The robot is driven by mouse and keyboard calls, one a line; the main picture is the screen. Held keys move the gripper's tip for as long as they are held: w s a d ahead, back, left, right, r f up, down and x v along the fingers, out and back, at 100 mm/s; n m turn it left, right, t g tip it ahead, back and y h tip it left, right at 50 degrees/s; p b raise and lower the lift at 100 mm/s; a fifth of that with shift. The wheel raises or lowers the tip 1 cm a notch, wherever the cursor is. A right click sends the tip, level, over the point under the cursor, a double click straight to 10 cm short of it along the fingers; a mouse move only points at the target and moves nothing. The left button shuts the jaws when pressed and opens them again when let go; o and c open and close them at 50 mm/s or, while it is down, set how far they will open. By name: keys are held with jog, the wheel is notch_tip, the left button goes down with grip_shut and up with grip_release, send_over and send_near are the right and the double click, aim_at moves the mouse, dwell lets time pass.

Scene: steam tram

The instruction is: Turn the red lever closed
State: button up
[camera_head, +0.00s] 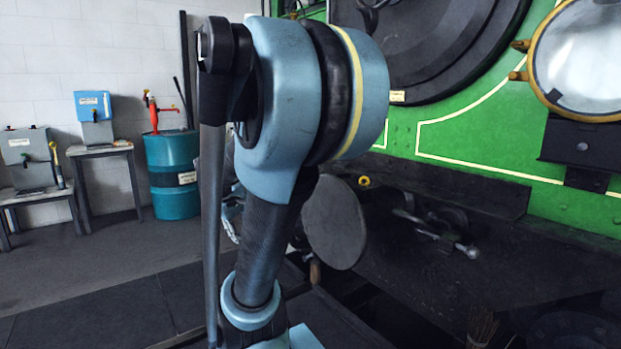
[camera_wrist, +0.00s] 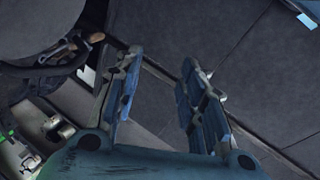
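I cannot make out a clearly red lever on the tram in either view. The only bright red thing is a hand pump (camera_head: 155,112) with a red side arm, on top of a teal drum at the left of the head view. My gripper (camera_wrist: 160,66) is open and empty in the wrist view, its two blue fingers apart over dark floor. A small brown handle (camera_wrist: 92,38) lies left of the fingers, below the round buffer, apart from them. In the head view my arm hides most of my gripper and whatever is behind it.
The tram's green front (camera_head: 470,140) fills the right, with a grey buffer disc (camera_head: 335,222) and a coupling (camera_head: 440,230) below it. The teal drum (camera_head: 173,175) and two small tables with machines stand by the white wall. Floor at left is clear.

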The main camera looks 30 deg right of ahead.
jog(key=w+d+r+n+h, duration=0.3)
jog(key=w+d+n+h, duration=0.2)
jog(key=w+d, duration=1)
jog(key=w+d+r+n+h, duration=0.4)
jog(key=w+d, duration=0.8)
jog(key=w, duration=0.7)
jog(key=w+d+f+n+g+h, duration=0.1)
jog(key=w+d+f+n+h, duration=0.35)
jog(key=w+d+f, duration=0.3)
jog(key=shift+m, duration=0.25)
jog(key=d, duration=0.5)
jog(key=w+d, duration=0.1)
jog(key=d, duration=1.1)
jog(key=shift+w+r, duration=0.3)
jog(key=shift+r, duration=0.05)
grip_shut()
